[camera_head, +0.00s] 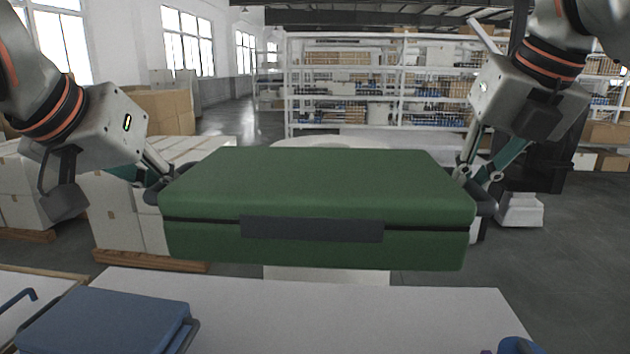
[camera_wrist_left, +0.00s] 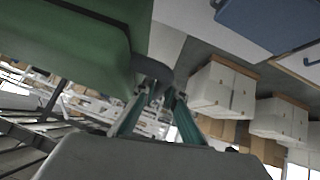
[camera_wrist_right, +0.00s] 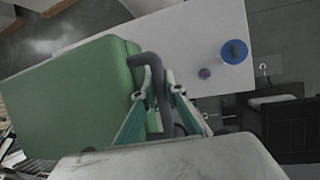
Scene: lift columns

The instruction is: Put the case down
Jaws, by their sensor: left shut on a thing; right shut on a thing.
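The green case (camera_head: 310,185) has a dark grey front panel and a dark seam. It hangs level between my two grippers, in front of my body. My left gripper (camera_head: 157,187) is shut on the dark handle at the case's left end; the left wrist view shows the fingers around that handle (camera_wrist_left: 152,72). My right gripper (camera_head: 473,183) is shut on the handle at the right end, which shows in the right wrist view (camera_wrist_right: 158,92). In the head view the case is above and beyond the white table (camera_head: 330,310). It hides part of the floor behind.
A blue case (camera_head: 105,320) lies at the table's left. The table's middle is clear. Stacked boxes (camera_head: 115,205) and shelving (camera_head: 370,85) stand behind.

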